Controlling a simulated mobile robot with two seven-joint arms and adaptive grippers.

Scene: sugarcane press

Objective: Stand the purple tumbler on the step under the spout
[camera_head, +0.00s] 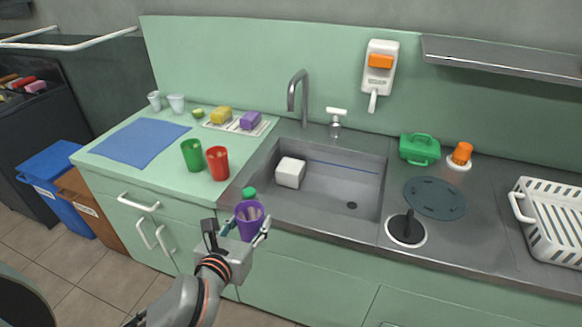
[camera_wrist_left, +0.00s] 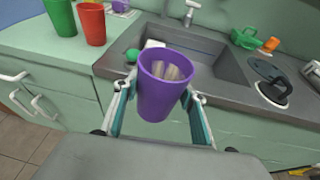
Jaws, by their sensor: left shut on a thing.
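The purple tumbler (camera_head: 250,221) is upright in my left gripper (camera_head: 243,235), in front of the counter's front edge near the left end of the sink. In the left wrist view the tumbler (camera_wrist_left: 163,92) sits between the two fingers, its open rim tilted toward the camera; pale streaks show inside, unclear what they are. The grey tap (camera_head: 297,90) has its spout over the sink. A white block (camera_head: 290,172) stands in the sink, below the tap; I cannot tell whether it is the step. My right gripper is out of view.
A green-topped item (camera_head: 249,193) is close behind the tumbler. A green cup (camera_head: 191,155) and a red cup (camera_head: 217,163) stand left of the sink (camera_head: 330,190). A soap pump (camera_head: 336,126) is behind the sink. A black-handled plug (camera_head: 407,228) and a white rack (camera_head: 553,225) are right.

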